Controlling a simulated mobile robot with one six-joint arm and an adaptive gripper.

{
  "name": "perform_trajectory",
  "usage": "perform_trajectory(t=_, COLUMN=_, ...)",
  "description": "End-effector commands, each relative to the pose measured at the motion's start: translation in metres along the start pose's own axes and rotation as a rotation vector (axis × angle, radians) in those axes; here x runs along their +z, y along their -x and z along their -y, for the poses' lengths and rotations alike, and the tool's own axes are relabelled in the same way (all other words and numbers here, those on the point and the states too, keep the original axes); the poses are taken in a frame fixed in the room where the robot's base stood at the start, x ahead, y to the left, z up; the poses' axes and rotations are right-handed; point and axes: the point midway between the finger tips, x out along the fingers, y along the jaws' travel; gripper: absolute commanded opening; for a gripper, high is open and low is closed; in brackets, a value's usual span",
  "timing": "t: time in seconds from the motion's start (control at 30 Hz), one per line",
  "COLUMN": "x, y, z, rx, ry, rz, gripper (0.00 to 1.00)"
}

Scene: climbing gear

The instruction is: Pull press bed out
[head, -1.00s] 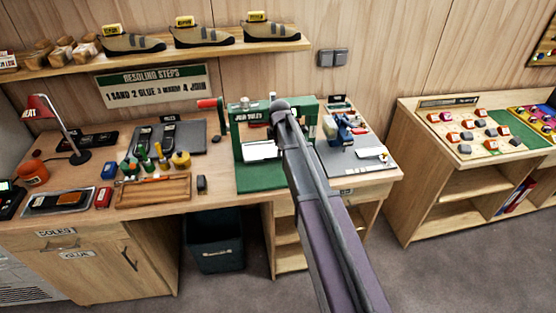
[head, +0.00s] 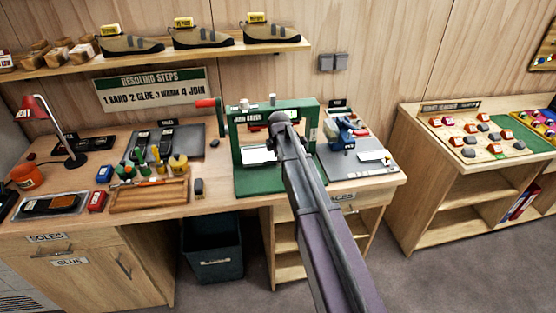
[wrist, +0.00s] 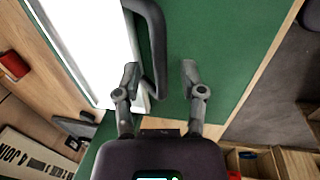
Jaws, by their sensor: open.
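The press is a green frame (head: 236,137) with a red crank handle (head: 207,102) on a green base, on the workbench. The white press bed (head: 259,155) lies inside the frame. In the wrist view the bed (wrist: 82,35) is at upper left, with a dark bent handle (wrist: 158,40) along its side. My gripper (wrist: 160,72) is open, with one finger on each side of the handle's lower end. Whether either finger touches the handle I cannot tell. In the head view my arm hides the gripper and the handle.
A wooden tray (head: 150,196) and small bottles stand left of the press. A grey mat (head: 350,168) with a blue tool (head: 340,130) lies to its right. A dark bin (head: 212,250) sits under the bench. Floor in front is clear.

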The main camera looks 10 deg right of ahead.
Motion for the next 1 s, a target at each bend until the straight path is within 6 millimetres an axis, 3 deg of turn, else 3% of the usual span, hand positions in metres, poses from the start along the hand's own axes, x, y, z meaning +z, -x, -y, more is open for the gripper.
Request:
perform_trajectory(t=0.1, x=0.000, y=0.000, z=0.000, rx=0.000, ry=0.000, rz=0.000, gripper=0.52)
perform_trajectory(t=0.27, x=0.000, y=0.000, z=0.000, rx=0.000, ry=0.000, rz=0.000, gripper=0.05)
perform_trajectory(t=0.3, x=0.000, y=0.000, z=0.000, rx=0.000, ry=0.000, rz=0.000, gripper=0.00)
perform_trajectory(t=0.53, x=0.000, y=0.000, z=0.001, rx=0.000, ry=0.000, rz=0.000, gripper=0.00)
perform_trajectory(t=0.67, x=0.000, y=0.002, z=0.011, rx=-0.001, ry=0.000, rz=0.000, gripper=0.00)
perform_trajectory(t=1.0, x=0.001, y=0.014, z=0.074, rx=-0.001, ry=0.000, rz=0.000, gripper=0.00)
